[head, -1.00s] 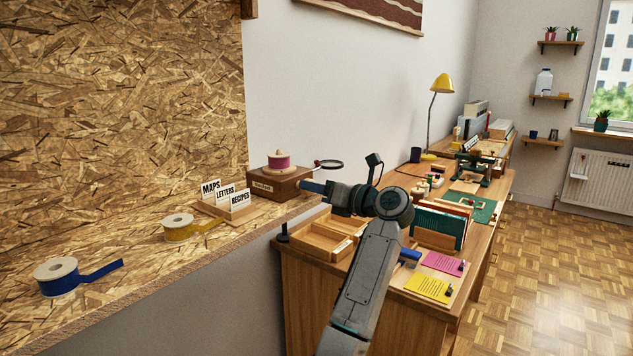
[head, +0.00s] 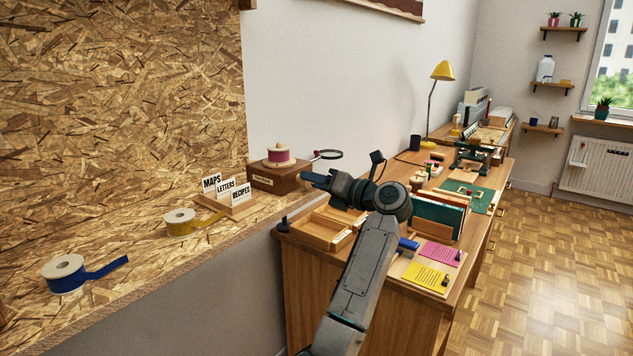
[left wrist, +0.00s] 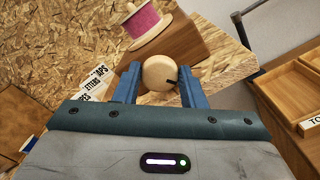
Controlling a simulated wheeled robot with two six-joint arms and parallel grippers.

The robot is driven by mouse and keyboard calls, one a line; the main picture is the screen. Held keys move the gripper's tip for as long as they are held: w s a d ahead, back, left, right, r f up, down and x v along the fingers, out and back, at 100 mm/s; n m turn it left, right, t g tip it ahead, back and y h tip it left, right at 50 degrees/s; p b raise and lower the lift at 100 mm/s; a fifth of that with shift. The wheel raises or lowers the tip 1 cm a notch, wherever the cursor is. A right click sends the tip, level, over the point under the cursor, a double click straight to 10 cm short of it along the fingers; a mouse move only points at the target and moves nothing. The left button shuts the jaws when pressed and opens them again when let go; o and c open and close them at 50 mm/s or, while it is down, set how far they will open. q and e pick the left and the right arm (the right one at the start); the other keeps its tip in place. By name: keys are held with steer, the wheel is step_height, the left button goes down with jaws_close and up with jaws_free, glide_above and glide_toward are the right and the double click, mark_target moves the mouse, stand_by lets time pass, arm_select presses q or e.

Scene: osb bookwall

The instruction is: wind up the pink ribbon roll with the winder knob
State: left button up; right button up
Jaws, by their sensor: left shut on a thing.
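The pink ribbon roll (head: 278,155) stands on top of the brown wooden winder box (head: 268,180) at the far end of the shelf. The roll's pink side and pale flange also show in the left wrist view (left wrist: 142,20). The round wooden winder knob (left wrist: 158,74) is at the box's near side, with a small dark mark on its face. My left gripper (left wrist: 158,84) is shut on the knob, one blue finger on each side. In the head view my left gripper (head: 313,179) is at the right end of the box and the knob is hidden. My right gripper is not in view.
Blue (head: 64,273) and yellow (head: 180,222) ribbon rolls lie on the shelf, with a card holder (head: 238,208) near the box. The desk at right holds an open wooden tray (head: 326,232) and stationery.

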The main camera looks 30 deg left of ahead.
arm_select(q)
steer(key=o, duration=1)
